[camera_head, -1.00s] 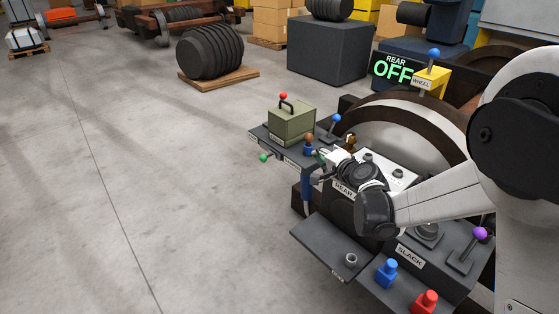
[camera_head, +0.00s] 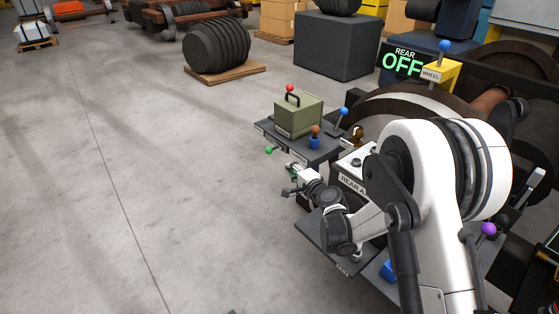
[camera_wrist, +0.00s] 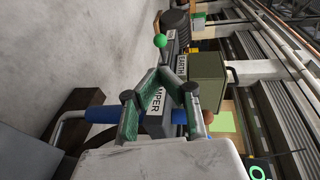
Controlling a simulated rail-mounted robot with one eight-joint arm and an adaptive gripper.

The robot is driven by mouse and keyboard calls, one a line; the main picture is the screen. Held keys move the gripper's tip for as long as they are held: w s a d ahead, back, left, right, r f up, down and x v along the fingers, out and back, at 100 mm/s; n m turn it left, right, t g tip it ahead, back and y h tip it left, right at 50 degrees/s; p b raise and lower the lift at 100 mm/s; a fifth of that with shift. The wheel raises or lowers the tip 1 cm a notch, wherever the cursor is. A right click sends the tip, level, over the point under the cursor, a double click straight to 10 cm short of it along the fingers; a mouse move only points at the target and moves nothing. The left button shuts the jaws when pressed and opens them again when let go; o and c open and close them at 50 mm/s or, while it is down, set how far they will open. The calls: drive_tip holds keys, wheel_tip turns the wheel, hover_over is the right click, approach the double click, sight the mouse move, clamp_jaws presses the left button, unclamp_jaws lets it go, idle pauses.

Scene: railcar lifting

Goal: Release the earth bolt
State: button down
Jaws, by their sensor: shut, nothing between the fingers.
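The earth bolt appears as a small green ball-ended knob (camera_head: 269,150) sticking out from the left edge of the dark shelf in the head view. In the wrist view the green ball (camera_wrist: 160,41) is above my fingertips, beside a white EARTH label (camera_wrist: 183,68). My gripper (camera_head: 287,191) is in front of and below the shelf, apart from the knob. In the wrist view my gripper (camera_wrist: 162,76) is shut and empty, its fingers converging toward the knob. A blue part (camera_wrist: 100,115) and a label ending in "MPER" (camera_wrist: 156,101) are partly hidden behind the fingers.
A green box with a handle (camera_head: 299,116) stands on the shelf. A brown-topped blue peg (camera_head: 314,139) and a blue-knobbed lever (camera_head: 343,114) are beside it. A lower dark plate (camera_head: 325,240) lies under my wrist. Open floor (camera_head: 150,170) extends left.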

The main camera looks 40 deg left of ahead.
sight(271, 152)
drive_tip(key=b+x, duration=0.2)
drive_tip(key=x, duration=1.1)
drive_tip(key=shift+w+a+b, duration=0.15)
drive_tip(key=shift+a+b, duration=0.15)
drive_tip(key=shift+b, duration=0.1)
